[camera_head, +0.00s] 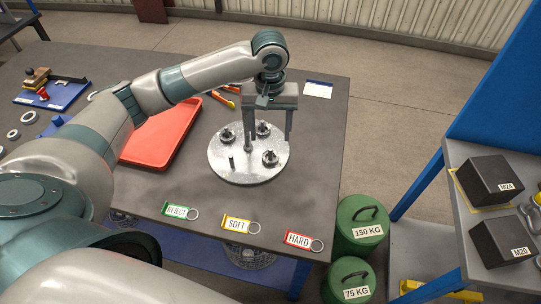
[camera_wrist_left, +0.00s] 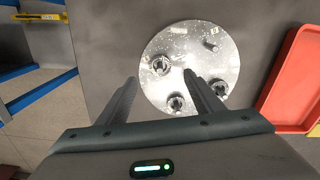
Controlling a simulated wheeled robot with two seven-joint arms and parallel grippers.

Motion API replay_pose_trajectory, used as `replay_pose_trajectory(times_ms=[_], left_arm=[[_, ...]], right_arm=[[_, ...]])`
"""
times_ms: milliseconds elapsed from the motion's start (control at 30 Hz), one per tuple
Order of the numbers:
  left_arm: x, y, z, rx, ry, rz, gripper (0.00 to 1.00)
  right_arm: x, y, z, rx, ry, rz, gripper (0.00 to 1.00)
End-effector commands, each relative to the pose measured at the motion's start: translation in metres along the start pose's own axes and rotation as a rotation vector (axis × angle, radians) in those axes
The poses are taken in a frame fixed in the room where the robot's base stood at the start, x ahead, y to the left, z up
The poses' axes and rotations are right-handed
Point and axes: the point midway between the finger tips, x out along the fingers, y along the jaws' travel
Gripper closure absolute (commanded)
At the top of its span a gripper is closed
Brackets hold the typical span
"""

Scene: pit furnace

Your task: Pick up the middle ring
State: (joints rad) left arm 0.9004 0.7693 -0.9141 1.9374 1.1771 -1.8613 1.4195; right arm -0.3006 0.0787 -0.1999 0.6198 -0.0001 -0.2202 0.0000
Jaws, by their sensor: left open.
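Several grey rings lie on the dark table at the far left of the head view; one is the middle ring (camera_head: 13,134) of a short row, with a ring (camera_head: 28,117) behind it and another cut by the left edge. Small key rings also hang on the REJECT (camera_head: 175,210), SOFT (camera_head: 236,224) and HARD (camera_head: 297,239) tags; I cannot tell which group the task means. My left gripper (camera_head: 268,144) is open and empty, pointing down over a round metal plate (camera_head: 240,174). Its fingers (camera_wrist_left: 160,78) also show apart in the left wrist view. My right gripper is not in view.
The plate carries three dark nut-like fittings (camera_head: 270,158) and a pin (camera_head: 231,163). A red tray (camera_head: 160,140) lies left of it, partly behind my arm. Green weights (camera_head: 361,224) stand off the table's right edge. A blue-framed shelf with dark boxes (camera_head: 490,180) is at right.

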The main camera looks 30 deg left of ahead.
Motion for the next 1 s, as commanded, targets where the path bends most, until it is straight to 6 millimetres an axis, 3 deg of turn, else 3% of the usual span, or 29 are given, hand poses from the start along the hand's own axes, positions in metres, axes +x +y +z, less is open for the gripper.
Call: replay_pose_trajectory(times_ms=[300, 767, 1000], left_arm=[[0.043, -0.001, 0.0, -0.001, -0.001, -0.002, 0.4], [0.048, 0.0, 0.0, 0.0, 0.0, -0.001, 0.4], [0.068, 0.0, -0.001, -0.002, -0.002, -0.003, 0.4]], right_arm=[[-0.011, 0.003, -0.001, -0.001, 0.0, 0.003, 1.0], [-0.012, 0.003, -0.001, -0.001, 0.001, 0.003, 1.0], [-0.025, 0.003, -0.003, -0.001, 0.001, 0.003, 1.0]])
